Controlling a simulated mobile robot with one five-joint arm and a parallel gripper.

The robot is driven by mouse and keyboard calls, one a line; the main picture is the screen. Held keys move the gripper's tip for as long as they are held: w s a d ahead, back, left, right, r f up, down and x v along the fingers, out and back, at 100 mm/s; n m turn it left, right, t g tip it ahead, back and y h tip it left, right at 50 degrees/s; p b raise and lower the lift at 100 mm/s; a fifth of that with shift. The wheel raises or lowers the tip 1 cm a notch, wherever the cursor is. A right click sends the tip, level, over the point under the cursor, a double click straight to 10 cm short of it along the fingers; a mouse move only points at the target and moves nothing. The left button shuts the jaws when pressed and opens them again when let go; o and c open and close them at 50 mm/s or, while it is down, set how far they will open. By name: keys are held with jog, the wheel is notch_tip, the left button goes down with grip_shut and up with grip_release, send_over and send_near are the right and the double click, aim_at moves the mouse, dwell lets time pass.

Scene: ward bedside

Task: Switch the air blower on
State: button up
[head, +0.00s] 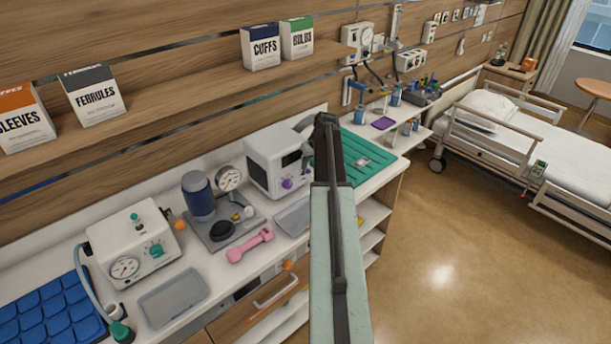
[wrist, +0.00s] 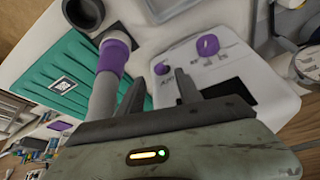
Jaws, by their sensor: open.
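The air blower appears to be the white box (head: 272,142) with a dark display and purple knobs on the bench in the head view. In the wrist view its white front (wrist: 225,72) carries a larger purple knob (wrist: 207,44) and a smaller purple knob (wrist: 164,66). A grey handpiece with a purple band (wrist: 113,57) is beside it. My gripper (wrist: 173,72) is open and empty, with its fingertips close to the smaller knob; contact cannot be told. In the head view my arm hides the gripper and the box's right side.
A green mat (head: 365,160) lies to the right of the box. A pink dumbbell (head: 250,245), a blue cylinder with a gauge (head: 199,196), grey trays (head: 172,298) and another white gauge unit (head: 135,240) stand to the left. A shelf with cartons (head: 262,48) runs above.

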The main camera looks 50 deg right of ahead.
aim_at(309, 170)
jog(key=b+x, duration=0.3)
jog(key=x, duration=0.2)
jog(key=shift+s+r, duration=0.1)
